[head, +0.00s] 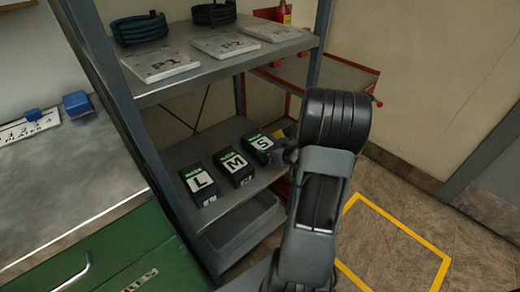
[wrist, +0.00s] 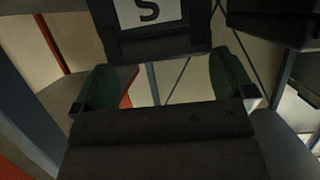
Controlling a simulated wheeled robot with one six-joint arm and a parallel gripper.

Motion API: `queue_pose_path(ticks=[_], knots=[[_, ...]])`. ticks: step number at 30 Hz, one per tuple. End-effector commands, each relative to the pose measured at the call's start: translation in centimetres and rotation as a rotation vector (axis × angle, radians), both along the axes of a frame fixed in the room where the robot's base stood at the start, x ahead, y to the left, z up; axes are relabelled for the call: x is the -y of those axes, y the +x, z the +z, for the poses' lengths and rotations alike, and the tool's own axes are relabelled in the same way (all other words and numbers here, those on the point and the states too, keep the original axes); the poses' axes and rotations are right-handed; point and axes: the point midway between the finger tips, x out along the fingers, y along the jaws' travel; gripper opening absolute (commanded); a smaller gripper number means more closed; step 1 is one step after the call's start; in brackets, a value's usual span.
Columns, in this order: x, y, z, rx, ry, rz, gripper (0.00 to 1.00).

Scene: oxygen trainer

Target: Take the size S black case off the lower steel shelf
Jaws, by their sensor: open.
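The size S black case (head: 261,141) stands on the lower steel shelf (head: 222,205), at the right of a row of cases. Its white S label shows at the top of the wrist view, on the case (wrist: 160,42). My gripper (wrist: 162,82) is open, with its two green-padded fingers spread wide and nothing held. In the wrist view the case lies ahead, within the sideways span of the fingers. I cannot tell whether the fingertips reach its sides. In the head view my gripper's end is at the right of the S case and partly hides it.
The M case (head: 234,167) stands close to the left of the S case, then the L case (head: 200,184). A grey bin (head: 240,228) sits below. The upper shelf (head: 215,62) holds plates and coiled hoses. A red cart (head: 335,78) is behind at the right.

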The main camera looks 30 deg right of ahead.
Motion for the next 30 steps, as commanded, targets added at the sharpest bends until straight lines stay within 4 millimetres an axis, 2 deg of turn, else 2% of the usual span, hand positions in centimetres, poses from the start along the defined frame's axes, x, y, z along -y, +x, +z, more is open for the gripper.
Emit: queue_pose_path(ticks=[1, 7, 17, 30], knots=[[-0.3, 0.8, -0.7, 0.001, 0.0, 0.005, 1.0], [-0.5, 2.9, -1.4, 0.001, 0.001, 0.003, 1.0], [-0.5, 3.5, -1.4, 0.0, 0.0, 0.001, 1.0], [-0.5, 3.4, -1.4, 0.0, 0.001, 0.002, 0.6]])
